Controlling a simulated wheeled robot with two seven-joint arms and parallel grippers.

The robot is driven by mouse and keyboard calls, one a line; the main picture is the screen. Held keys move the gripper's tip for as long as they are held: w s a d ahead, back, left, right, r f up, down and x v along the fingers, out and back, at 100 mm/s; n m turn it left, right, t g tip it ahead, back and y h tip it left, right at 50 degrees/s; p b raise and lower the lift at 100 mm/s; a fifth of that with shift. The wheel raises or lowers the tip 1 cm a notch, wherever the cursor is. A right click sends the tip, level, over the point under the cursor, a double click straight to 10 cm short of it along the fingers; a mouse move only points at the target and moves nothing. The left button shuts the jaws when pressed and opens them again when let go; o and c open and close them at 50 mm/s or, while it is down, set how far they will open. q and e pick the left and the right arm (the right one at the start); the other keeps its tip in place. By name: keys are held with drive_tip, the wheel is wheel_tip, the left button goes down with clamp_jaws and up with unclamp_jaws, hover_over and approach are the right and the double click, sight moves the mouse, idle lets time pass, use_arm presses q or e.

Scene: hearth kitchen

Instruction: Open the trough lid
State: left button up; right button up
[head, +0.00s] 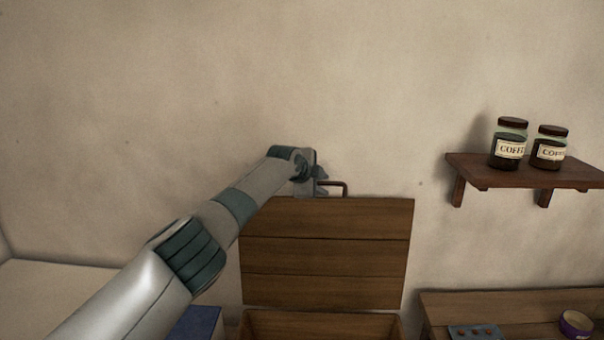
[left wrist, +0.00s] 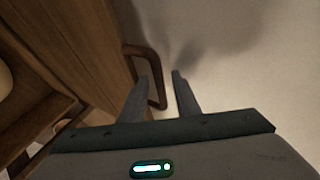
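The trough lid (head: 325,250) is a brown plank panel standing raised, close to upright in front of the wall, in the head view. It also fills the left side of the left wrist view (left wrist: 75,40). Its reddish-brown bar handle (head: 345,187) is at the top edge. The trough (head: 320,325) shows below, its inside mostly out of frame. My left gripper (head: 321,180) is at the handle. In the left wrist view its two fingers (left wrist: 161,88) are apart, with the handle bar (left wrist: 157,80) between or just beyond them and a gap beside the right finger. My right gripper is not seen.
A wall shelf (head: 525,171) with two coffee jars (head: 509,145) is at the right. Below it a wooden surface (head: 510,302) holds a purple bowl (head: 576,325) and a blue-grey tray (head: 474,332). A blue object (head: 198,323) is left of the trough.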

use_arm(q)
drive_tip(key=shift+b+v, duration=0.95)
drive_tip(key=shift+v, duration=0.9)
drive_tip(key=b+v, duration=0.5)
drive_tip(key=v, duration=0.8)
drive_tip(key=shift+s, duration=0.2)
